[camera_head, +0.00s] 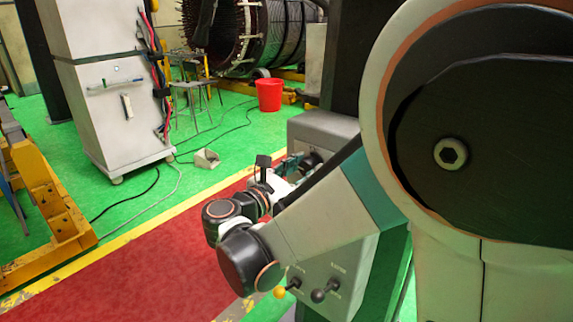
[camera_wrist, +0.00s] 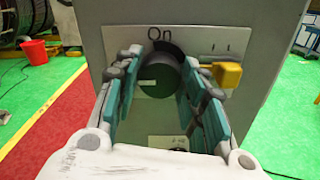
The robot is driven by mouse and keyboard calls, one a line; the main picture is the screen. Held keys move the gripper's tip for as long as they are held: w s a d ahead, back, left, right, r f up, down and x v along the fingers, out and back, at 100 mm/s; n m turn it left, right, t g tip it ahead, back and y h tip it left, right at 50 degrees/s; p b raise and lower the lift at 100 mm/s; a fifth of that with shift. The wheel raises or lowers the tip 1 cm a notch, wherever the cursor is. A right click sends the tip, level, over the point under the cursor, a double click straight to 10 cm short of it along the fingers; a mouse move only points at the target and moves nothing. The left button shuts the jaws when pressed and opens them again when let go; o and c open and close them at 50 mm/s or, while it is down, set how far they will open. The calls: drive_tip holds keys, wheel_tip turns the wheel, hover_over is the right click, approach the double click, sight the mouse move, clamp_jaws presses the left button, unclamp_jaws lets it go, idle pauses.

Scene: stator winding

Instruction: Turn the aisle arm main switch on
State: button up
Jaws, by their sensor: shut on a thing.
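The switch is a dark round knob (camera_wrist: 160,76) on a light grey panel (camera_wrist: 230,40), with the word "On" printed above it. A small pale mark shows on the knob's face. My gripper (camera_wrist: 162,66) has its teal-padded fingers on either side of the knob and is shut on it. In the head view my gripper (camera_head: 292,166) is small and reaches a grey box (camera_head: 325,128); the knob is hidden there. A yellow handle (camera_wrist: 227,74) sits on the panel just right of the right finger.
A red bucket (camera_head: 269,95), a white cabinet (camera_head: 110,100) and yellow frame (camera_head: 45,215) stand farther off. The red walkway (camera_head: 150,260) is clear.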

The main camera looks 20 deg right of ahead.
drive_tip(key=shift+m, duration=0.3)
drive_tip(key=m, duration=1.2)
drive_tip(key=shift+s+f+m, duration=0.1)
drive_tip(key=shift+m, duration=0.2)
drive_tip(key=shift+m+b, duration=0.3)
drive_tip(key=shift+m, duration=2)
drive_tip(key=shift+f, duration=0.1)
drive_tip(key=o, duration=1.1)
drive_tip(key=shift+c, duration=0.2)
